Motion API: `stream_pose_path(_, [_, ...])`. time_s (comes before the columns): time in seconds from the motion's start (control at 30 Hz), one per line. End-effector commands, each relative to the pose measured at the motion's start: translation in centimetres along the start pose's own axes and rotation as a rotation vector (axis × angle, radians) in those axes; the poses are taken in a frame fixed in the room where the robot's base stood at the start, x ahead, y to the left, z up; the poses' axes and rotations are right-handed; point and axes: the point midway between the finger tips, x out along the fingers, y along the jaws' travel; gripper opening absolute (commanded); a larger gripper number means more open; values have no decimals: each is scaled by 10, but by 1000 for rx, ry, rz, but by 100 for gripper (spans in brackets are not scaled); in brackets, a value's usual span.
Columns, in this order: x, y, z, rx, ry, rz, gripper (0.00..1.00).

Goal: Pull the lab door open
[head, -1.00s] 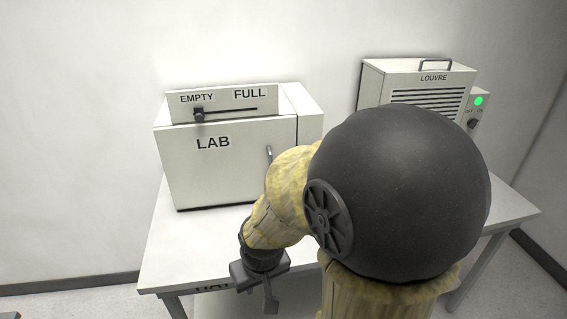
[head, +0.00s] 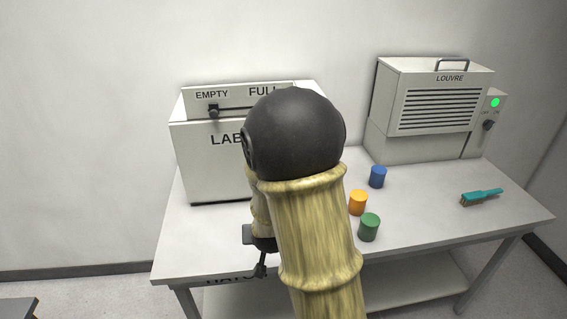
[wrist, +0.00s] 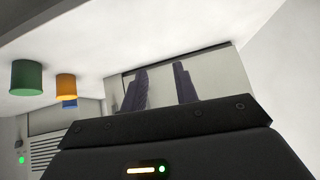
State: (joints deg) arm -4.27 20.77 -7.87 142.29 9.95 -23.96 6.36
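The white lab box (head: 205,165) stands on the left of the table, with "LAB" on its front. The visible left part of the front looks flat and closed. Its right part and the door handle are hidden behind my arm in the head view. My gripper (head: 261,262) is low in front of the box, near the table's front edge. In the wrist view the two dark fingers of my gripper (wrist: 160,84) are apart, with nothing visible between them. A pale box face (wrist: 222,72), seemingly the lab box, lies beyond the fingers. I cannot make out contact.
A slider knob (head: 213,111) sits near EMPTY on top of the lab box. Blue (head: 377,177), orange (head: 357,203) and green (head: 369,228) cylinders stand right of my arm. The louvre box (head: 430,110) is at the back right. A teal brush (head: 482,197) lies at right.

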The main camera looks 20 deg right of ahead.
Motion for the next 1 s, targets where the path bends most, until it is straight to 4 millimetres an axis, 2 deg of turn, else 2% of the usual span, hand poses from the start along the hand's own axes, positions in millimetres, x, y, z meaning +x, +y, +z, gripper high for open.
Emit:
stream_pose_path(0.1, [23,12,-22,46,141,47,29])
stream_pose_path(0.2, [38,23,-40,71,271,86,29])
stream_pose_path(0.37, [50,41,-65,76,488,144,29])
stream_pose_path(0.5, [51,52,-82,48,676,180,29])
stream_pose_path(0.7, [45,57,-93,5,839,197,29])
stream_pose_path(1.0, [43,57,-95,0,859,196,29])
